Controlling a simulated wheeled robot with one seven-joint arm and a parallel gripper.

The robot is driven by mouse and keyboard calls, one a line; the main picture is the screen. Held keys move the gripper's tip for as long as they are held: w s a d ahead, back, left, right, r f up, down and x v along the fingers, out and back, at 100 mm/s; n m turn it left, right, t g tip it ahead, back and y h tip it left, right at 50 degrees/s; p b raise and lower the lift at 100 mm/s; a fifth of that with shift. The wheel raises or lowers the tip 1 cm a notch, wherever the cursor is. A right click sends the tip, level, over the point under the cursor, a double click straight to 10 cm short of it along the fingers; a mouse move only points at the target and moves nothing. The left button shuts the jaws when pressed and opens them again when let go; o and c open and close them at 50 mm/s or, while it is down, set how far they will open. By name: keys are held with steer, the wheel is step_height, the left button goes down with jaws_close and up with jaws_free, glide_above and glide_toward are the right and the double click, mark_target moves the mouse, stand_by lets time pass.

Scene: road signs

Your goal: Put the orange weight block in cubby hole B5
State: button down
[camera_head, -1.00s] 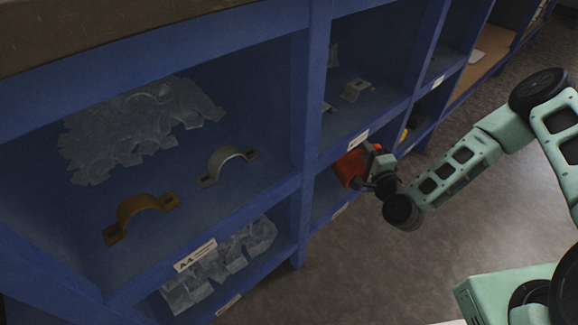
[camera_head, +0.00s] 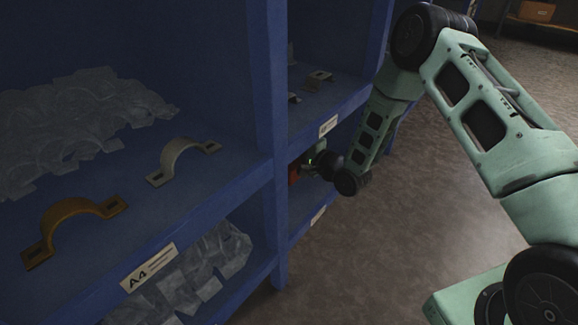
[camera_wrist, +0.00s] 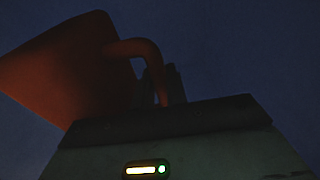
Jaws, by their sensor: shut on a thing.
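The orange weight block (camera_head: 294,172) is mostly hidden behind a blue shelf post in the head view, at the opening of a lower-row cubby. The wrist view shows it dark red-orange, with a wide body (camera_wrist: 60,65) and a curved handle (camera_wrist: 140,48). My gripper (camera_head: 310,160) is at that same cubby opening, below a label (camera_head: 328,127) too small to read. In the wrist view my gripper (camera_wrist: 172,88) is shut on the block at its handle. Whether the block touches the cubby floor is hidden.
The blue shelf holds a larger cubby labelled A4 (camera_head: 150,268) below an upper one with an orange bracket (camera_head: 72,222), a beige bracket (camera_head: 183,157) and clear plastic wrap (camera_head: 75,125). A vertical post (camera_head: 268,90) stands beside my gripper. The floor (camera_head: 370,260) is open.

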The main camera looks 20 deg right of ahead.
mark_target(293, 158)
step_height(293, 158, down, 5)
steer(key=b, duration=0.3)
steer(key=c, duration=1.4)
jaws_free()
steer(key=shift+f, duration=0.15)
steer(key=shift+s+d+p, duration=0.1)
steer(key=shift+p, duration=0.2)
steer(key=p+v, duration=0.6)
steer(key=v, duration=0.5)
steer(key=shift+s+d, duration=0.2)
steer(key=shift+s, duration=0.15)
